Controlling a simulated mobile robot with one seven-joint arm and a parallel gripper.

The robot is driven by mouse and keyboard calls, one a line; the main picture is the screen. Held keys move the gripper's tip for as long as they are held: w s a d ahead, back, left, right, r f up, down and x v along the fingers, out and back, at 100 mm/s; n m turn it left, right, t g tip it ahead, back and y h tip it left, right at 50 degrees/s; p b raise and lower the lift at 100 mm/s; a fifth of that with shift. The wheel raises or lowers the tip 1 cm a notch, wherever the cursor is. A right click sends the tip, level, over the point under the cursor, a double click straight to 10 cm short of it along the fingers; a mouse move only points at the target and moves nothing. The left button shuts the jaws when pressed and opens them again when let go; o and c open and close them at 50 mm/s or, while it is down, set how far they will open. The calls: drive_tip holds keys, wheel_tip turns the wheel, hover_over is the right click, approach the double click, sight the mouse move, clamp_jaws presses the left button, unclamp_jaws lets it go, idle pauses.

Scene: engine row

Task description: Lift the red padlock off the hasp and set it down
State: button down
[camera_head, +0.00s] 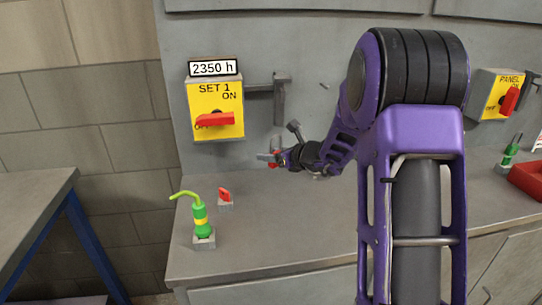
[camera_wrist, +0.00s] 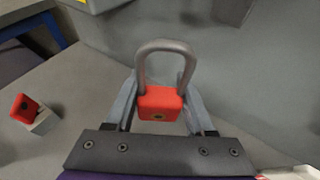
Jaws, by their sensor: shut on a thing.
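The red padlock (camera_wrist: 160,102) is between my gripper's two fingers in the wrist view, with its grey shackle (camera_wrist: 165,50) pointing up. No hasp shows through the shackle there. My gripper (camera_wrist: 158,112) is shut on the padlock's body. In the head view my gripper (camera_head: 272,158) is above the bench, in front of the grey panel, and only a little red of the padlock (camera_head: 275,164) shows. A grey bracket with a hanging plate (camera_head: 279,100), perhaps the hasp, is above it, beside the yellow SET 1 switch box (camera_head: 214,108).
A red piece on a small grey block (camera_head: 225,198) and a green bottle with a bent spout (camera_head: 200,218) stand on the bench (camera_head: 270,235) left of my gripper. A red tray (camera_head: 527,178) is at far right. The bench front-centre is clear.

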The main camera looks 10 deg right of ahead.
sight(271, 179)
drive_tip(key=shift+f+b, duration=0.8)
drive_tip(key=shift+f, duration=0.15)
drive_tip(key=shift+f+b, duration=0.35)
drive_tip(key=shift+f, duration=1.45)
drive_tip(key=shift+c, duration=0.9)
unclamp_jaws()
drive_tip(key=p+v, duration=0.2)
drive_tip(key=v, duration=1.5)
drive_tip(key=shift+s+d+r, duration=0.1)
drive_tip(key=shift+s+r, duration=0.05)
